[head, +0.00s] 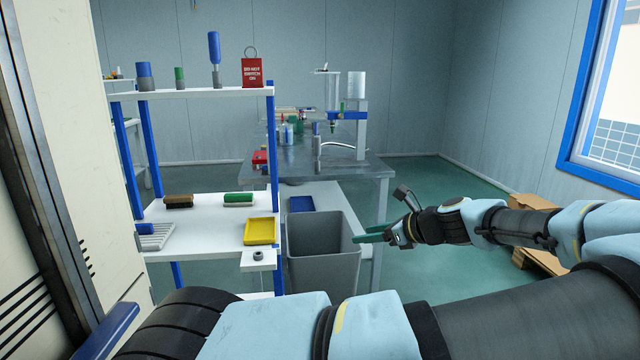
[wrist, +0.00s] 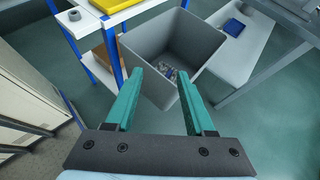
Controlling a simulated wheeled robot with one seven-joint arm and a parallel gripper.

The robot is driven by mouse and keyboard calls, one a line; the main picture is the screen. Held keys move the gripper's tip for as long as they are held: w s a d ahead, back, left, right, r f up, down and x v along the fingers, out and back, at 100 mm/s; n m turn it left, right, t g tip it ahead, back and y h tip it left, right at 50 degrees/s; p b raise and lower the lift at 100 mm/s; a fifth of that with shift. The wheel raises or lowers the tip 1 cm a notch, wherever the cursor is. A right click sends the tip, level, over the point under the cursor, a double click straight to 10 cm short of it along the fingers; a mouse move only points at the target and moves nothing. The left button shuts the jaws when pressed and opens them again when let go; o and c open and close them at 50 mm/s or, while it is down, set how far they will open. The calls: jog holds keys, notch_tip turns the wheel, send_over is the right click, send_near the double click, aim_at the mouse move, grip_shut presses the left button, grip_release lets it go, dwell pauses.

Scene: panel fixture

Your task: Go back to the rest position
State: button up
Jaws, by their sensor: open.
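My gripper (head: 372,237) is at the end of my outstretched arm, beside the right rim of a grey bin in the head view. In the wrist view my gripper (wrist: 158,98) has its two green fingers spread apart with nothing between them. The grey bin (head: 322,262) stands open on the floor. In the wrist view the bin (wrist: 160,40) lies ahead of the fingers, with small mixed bits at its bottom. The fingers appear above and near its front edge; I cannot tell if they touch it.
A white shelf unit (head: 205,210) with blue posts stands left of the bin. It carries a yellow tray (head: 260,231), brushes and a red "do not switch on" tag (head: 252,72). A metal bench (head: 345,168) stands behind. A wooden pallet (head: 540,262) lies behind my arm at right.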

jog(key=s+a+f+n+g+h+p, duration=0.1)
jog(key=s+a+f+n+g, duration=0.25)
jog(key=a+n, duration=0.3)
jog(key=s+a+f+n+g+h+p, duration=0.1)
jog(key=s+a+f+n+g+h, duration=0.15)
jog(key=s+a+n+g, duration=0.4)
jog(key=s+a+r+n+t+h+p, duration=0.1)
jog(key=s+a+r+n+h, duration=0.1)
jog(key=r+n, duration=0.4)
jog(key=s+a+r+n+t+h+p, duration=0.1)
jog(key=s+a+r+n+h, duration=0.2)
jog(key=r+n, duration=0.3)
jog(key=shift+s+a+r+t, duration=0.2)
jog(key=shift+r+t, duration=0.2)
jog(key=shift+r, duration=0.3)
jog(key=shift+o, duration=0.2)
